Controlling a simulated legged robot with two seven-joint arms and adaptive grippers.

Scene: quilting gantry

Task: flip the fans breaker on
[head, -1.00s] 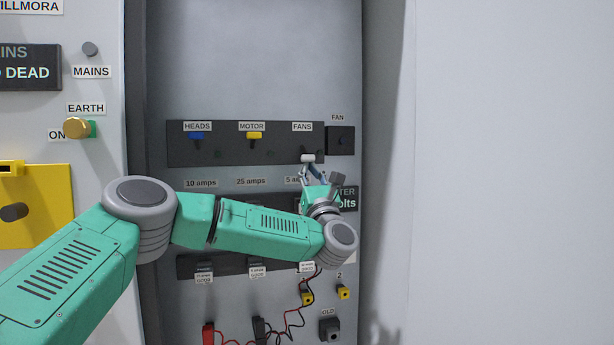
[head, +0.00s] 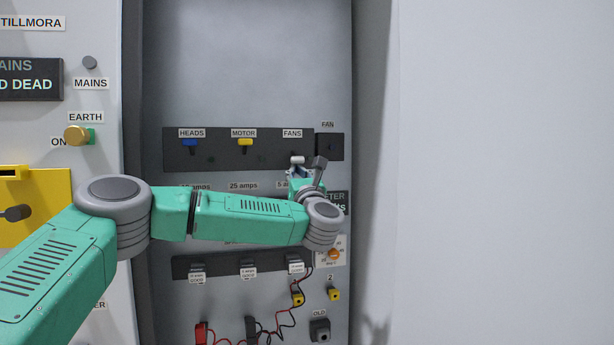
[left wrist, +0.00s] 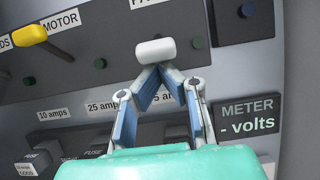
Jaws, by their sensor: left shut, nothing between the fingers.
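The fans breaker has a white handle (head: 297,160) under the FANS label on a dark strip. It sits lower than the blue HEADS handle (head: 190,142) and the yellow MOTOR handle (head: 245,142). In the left wrist view the white handle (left wrist: 155,50) is just beyond my fingertips. My left gripper (head: 298,173) is just below the handle, with its fingers pointing up. In the left wrist view the blue-padded fingertips (left wrist: 161,70) meet with nothing between them, at the handle's underside; contact is not certain. My right gripper is out of view.
A dark FAN plate (head: 329,147) is just right of the breaker strip. The METER volts display (left wrist: 248,117) is right of my gripper. Red and black leads (head: 283,325) hang below my forearm. The cabinet's side wall (head: 375,170) stands to the right.

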